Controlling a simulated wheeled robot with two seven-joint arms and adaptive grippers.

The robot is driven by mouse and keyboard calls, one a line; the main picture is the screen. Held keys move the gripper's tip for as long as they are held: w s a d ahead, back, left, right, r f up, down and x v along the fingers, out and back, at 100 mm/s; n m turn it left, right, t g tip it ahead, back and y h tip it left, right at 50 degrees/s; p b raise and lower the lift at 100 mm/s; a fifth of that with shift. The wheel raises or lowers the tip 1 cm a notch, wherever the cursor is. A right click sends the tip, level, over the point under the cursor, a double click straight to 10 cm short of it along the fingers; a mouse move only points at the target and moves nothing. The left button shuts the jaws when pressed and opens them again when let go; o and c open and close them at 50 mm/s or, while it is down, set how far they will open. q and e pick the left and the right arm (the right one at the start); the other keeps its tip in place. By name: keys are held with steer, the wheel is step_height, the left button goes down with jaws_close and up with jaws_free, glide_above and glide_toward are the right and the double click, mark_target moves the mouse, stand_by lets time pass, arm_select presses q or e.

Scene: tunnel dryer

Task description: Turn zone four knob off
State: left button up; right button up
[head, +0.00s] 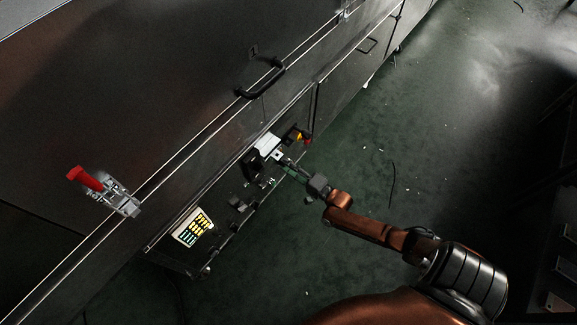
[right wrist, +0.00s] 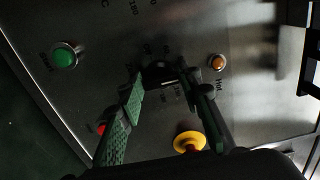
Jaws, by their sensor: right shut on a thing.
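My right gripper (head: 284,162) reaches the control panel on the side of the dryer. In the right wrist view its two green-padded fingers (right wrist: 164,82) are closed around a black dial knob (right wrist: 157,72), with a fingertip on each side of it. Small printed marks ring the knob, but I cannot read its zone label or its exact setting. In the head view the knob is hidden by the gripper and the dark panel parts. My left gripper is not in view.
Near the knob are a green button (right wrist: 65,56), an orange lamp (right wrist: 217,62) and a yellow-based button (right wrist: 188,141). Green floor lies open to the right.

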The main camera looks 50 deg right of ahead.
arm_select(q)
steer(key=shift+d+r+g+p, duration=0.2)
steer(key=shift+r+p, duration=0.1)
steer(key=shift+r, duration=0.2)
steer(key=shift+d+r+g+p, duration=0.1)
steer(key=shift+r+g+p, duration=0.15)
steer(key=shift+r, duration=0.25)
arm_select(e)
steer(key=shift+d+f+n, duration=0.1)
steer(key=shift+f+n, duration=0.05)
steer(key=shift+n, duration=3.2)
steer(key=shift+a+f+n, duration=0.1)
steer(key=shift+f+n, duration=0.1)
steer(key=shift+n, duration=3.1)
steer(key=shift+d+f+n, duration=0.1)
steer(key=shift+f+n, duration=0.05)
steer(key=shift+n, duration=3.2)
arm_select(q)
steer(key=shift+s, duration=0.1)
arm_select(e)
steer(key=o, duration=1.2)
steer(key=shift+r, duration=0.1)
steer(key=shift+c, duration=0.2)
steer(key=shift+d, duration=0.1)
